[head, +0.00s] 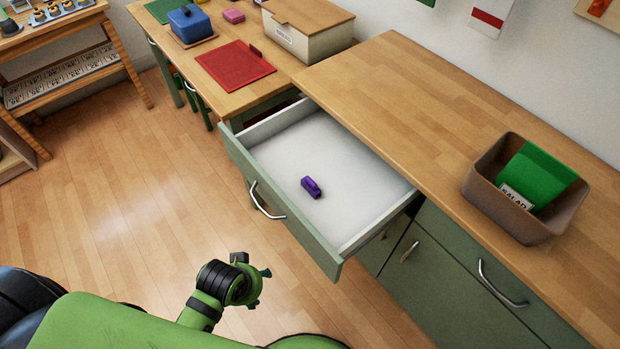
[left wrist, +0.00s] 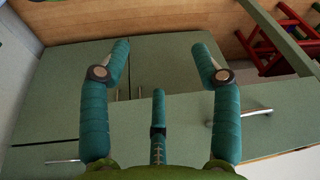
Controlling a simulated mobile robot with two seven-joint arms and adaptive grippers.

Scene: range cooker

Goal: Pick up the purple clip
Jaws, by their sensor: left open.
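The purple clip (head: 311,187) lies on the white floor of the open drawer (head: 350,215), near its middle. My left gripper (head: 261,286) is outside the drawer, in front of its green front panel and apart from the clip. In the left wrist view my left gripper (left wrist: 160,58) has its teal fingers spread wide with nothing between them. That view faces green cabinet fronts, and the clip does not show in it. My right gripper is not in view.
The drawer's front panel (head: 280,208) and its handle (head: 266,201) stand between my left gripper and the clip. The wooden counter (head: 420,95) overhangs the drawer's back. A brown bin (head: 490,200) with a green item sits on it. Wooden floor (head: 130,200) is clear at left.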

